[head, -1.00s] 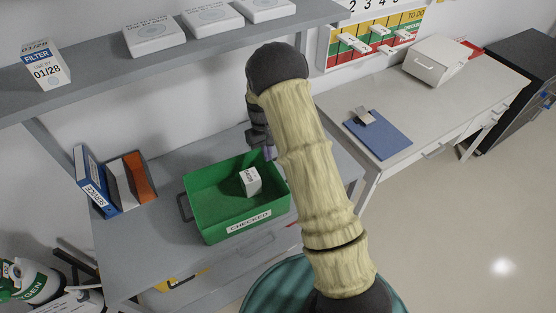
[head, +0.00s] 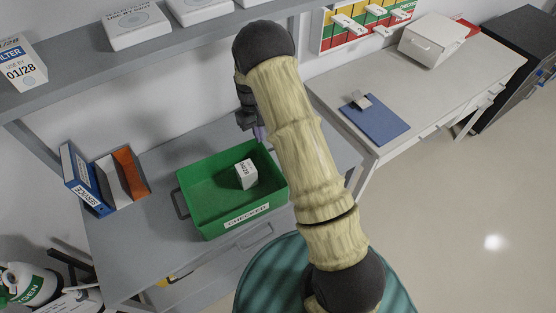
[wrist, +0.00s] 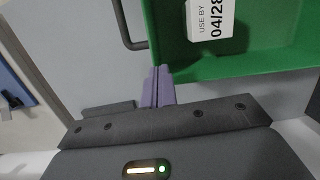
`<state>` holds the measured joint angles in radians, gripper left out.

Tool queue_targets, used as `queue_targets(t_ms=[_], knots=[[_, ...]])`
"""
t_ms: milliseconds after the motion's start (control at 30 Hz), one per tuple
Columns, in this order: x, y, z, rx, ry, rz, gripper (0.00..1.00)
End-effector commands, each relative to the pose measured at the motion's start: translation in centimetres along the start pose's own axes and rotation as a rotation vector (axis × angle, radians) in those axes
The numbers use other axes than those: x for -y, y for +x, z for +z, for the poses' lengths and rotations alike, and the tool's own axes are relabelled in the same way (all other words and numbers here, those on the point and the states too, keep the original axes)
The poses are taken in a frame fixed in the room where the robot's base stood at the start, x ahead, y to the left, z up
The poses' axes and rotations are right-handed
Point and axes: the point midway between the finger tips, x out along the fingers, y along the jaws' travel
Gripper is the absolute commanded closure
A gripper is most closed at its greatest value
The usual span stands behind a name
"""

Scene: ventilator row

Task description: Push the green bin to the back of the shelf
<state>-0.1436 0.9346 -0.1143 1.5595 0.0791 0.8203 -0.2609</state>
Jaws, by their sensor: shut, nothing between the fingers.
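The green bin (head: 205,215) sits on the grey shelf surface, with a "CHECKED" label on its front wall and a small white box (head: 246,174) inside. Dark handles stick out at its ends. The wrist view shows part of the bin (wrist: 240,66) at upper right, with the box (wrist: 210,20) reading "USE BY 04/28". My gripper (wrist: 159,72) is shut and empty, its purple fingertips at the bin's near corner in that view; I cannot tell whether they touch. In the head view my gripper (head: 260,133) is by the bin's far right corner, partly hidden by my arm.
Binders (head: 103,181) stand left of the bin. An upper shelf (head: 90,72) with white boxes hangs over the back. To the right is a desk (head: 410,95) with a blue clipboard (head: 376,120). Bare surface (head: 150,240) lies around the bin.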

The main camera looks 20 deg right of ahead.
Motion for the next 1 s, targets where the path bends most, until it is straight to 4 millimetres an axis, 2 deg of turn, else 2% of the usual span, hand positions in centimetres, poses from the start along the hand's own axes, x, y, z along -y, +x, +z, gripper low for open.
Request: queue_targets(t_ms=[267,933,1000], knots=[[-0.1,0.2,2.5,0.002,0.004,-0.001,1.00],[-0.1,1.7,12.0,0.003,0.004,-0.002,1.00],[-0.1,2.1,11.8,0.002,0.003,-0.001,1.00]])
